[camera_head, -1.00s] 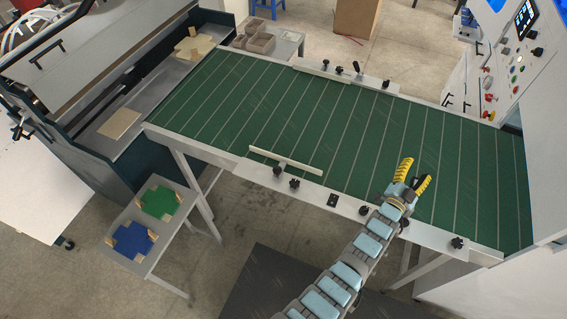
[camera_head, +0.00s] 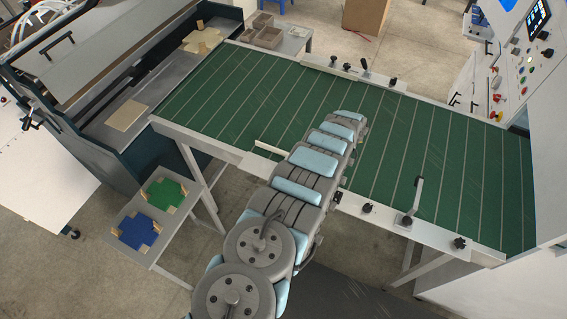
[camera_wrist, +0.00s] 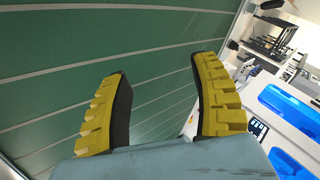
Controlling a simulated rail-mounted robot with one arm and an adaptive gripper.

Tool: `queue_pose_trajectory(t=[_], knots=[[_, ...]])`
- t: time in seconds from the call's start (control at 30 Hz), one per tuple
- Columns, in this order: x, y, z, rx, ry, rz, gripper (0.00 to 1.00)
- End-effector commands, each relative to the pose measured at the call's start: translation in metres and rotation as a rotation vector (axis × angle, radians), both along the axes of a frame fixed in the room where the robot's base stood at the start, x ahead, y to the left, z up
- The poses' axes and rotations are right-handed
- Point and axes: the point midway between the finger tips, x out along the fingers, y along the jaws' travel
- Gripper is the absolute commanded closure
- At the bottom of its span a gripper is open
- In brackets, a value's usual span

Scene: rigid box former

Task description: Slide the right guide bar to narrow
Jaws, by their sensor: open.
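Two pale guide bars lie along the sides of the green belt; the pictures do not show which is called right. The near guide bar (camera_head: 270,147) shows only its left part in the head view, the rest hidden by my arm.
A grey upright handle (camera_head: 415,197) and black knobs (camera_head: 460,243) stand on the near rail. More knobs (camera_head: 363,64) stand on the far rail. A control panel (camera_head: 520,65) is at the right. A small side table (camera_head: 112,222) stands at the lower left.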

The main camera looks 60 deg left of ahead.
Motion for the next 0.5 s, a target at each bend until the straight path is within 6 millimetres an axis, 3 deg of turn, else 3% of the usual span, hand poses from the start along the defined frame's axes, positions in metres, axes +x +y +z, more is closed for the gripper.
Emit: queue_pose_trajectory(t=[0.1,0.23,0.5], knots=[[-0.04,0.02,0.014,-0.035,0.124,-0.021,0.37],[-0.09,0.034,0.028,-0.088,0.259,-0.051,0.37],[-0.202,0.039,0.066,-0.23,0.505,-0.12,0.37]])
